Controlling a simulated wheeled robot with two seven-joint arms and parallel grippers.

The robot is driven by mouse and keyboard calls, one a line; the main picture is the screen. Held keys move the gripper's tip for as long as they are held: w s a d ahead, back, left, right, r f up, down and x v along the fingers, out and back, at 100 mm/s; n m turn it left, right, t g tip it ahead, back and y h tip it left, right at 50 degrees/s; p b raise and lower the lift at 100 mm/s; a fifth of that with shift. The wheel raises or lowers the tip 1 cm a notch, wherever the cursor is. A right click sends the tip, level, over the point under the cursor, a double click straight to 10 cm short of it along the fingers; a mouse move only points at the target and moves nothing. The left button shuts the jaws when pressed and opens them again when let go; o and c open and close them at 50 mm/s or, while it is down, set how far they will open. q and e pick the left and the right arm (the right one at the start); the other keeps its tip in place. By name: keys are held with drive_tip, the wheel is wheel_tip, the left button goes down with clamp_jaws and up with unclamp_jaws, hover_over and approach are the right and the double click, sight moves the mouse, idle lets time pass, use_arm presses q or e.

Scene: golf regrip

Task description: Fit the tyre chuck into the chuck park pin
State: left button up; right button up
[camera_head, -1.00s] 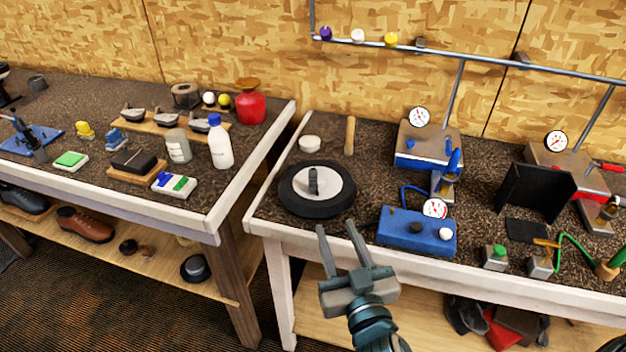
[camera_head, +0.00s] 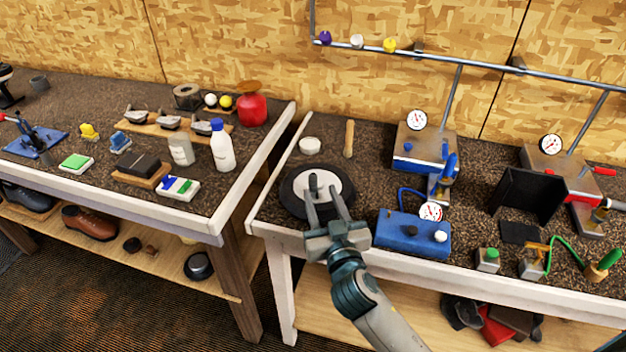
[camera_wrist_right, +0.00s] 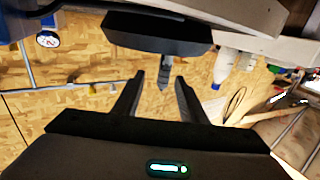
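A dark grey upright piece (camera_head: 314,180), which looks like the tyre chuck, stands at the middle of the black wheel (camera_head: 291,201) with a white centre. My right gripper (camera_head: 321,187) is open, its two fingers pointing at this piece. In the right wrist view the grey piece (camera_wrist_right: 164,76) shows between and beyond the open fingertips (camera_wrist_right: 160,79), below a dark body; contact cannot be told. I cannot surely single out the chuck park pin. My left gripper is not in view.
A blue box with a gauge (camera_head: 412,235) and blue hose lies right of the wheel. A white dish (camera_head: 309,146) and wooden handle (camera_head: 349,138) lie behind it. The right bench's front edge (camera_head: 420,262) passes under my right arm. A bottle (camera_head: 222,148) stands on the left bench.

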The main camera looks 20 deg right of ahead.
sight(314, 182)
drive_tip(key=shift+w, duration=0.2)
drive_tip(key=shift+w+r+p, duration=0.3)
drive_tip(key=shift+w+p, duration=0.1)
drive_tip(key=shift+w, duration=0.05)
drive_tip(key=w, duration=0.1)
drive_tip(key=w+p, duration=0.1)
drive_tip(key=w, duration=0.1)
drive_tip(key=shift+a+r+p, duration=0.25)
drive_tip(key=shift+r+p, duration=0.05)
drive_tip(key=shift+p, duration=0.05)
drive_tip(key=shift+w+f, duration=0.2)
drive_tip(key=shift+w, duration=0.5)
clamp_jaws()
